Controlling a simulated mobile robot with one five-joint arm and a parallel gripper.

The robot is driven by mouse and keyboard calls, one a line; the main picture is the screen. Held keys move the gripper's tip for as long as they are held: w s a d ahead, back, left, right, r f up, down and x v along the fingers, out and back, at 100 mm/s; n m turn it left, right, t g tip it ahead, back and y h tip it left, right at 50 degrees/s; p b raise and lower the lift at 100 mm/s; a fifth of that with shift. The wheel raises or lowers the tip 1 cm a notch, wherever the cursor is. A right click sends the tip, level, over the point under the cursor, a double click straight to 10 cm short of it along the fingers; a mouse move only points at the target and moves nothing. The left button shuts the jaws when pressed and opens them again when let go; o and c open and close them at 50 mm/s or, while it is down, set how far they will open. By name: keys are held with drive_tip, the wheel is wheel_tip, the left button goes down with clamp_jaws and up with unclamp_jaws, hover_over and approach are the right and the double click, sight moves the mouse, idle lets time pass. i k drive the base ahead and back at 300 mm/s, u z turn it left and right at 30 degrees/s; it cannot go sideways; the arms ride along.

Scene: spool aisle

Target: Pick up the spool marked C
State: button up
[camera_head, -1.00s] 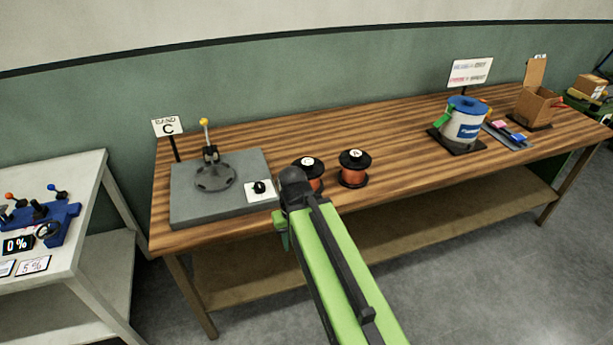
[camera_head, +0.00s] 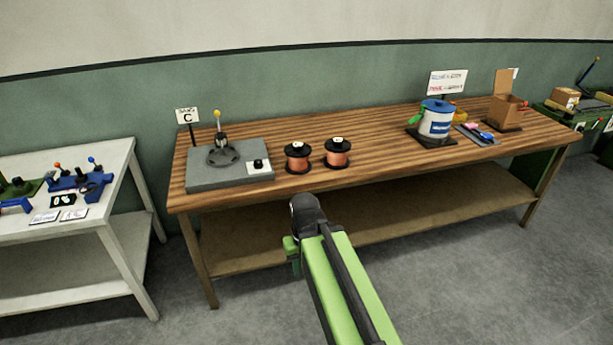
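Two copper-coloured spools with black flanges stand upright on the wooden bench, left spool (camera_head: 298,160) and right spool (camera_head: 338,154). Each has a small white label on top, too small to read surely now; a second ago the left one looked like C. My arm reaches forward, and its end with my gripper (camera_head: 292,248) is in front of the bench edge, apart from both spools. The fingers are mostly hidden behind the arm's black joint, so their opening does not show.
A grey plate (camera_head: 205,180) with a yellow-knobbed lever stands left of the spools, beside a sign (camera_head: 187,116) reading C. A blue-white tub (camera_head: 436,122) and open cardboard box (camera_head: 505,108) stand right. A white table (camera_head: 115,165) is at left. Bench between spools and tub is clear.

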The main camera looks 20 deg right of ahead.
sight(298, 152)
drive_tip(key=u, duration=0.6)
drive_tip(key=i, duration=1.25)
drive_tip(key=u, duration=0.1)
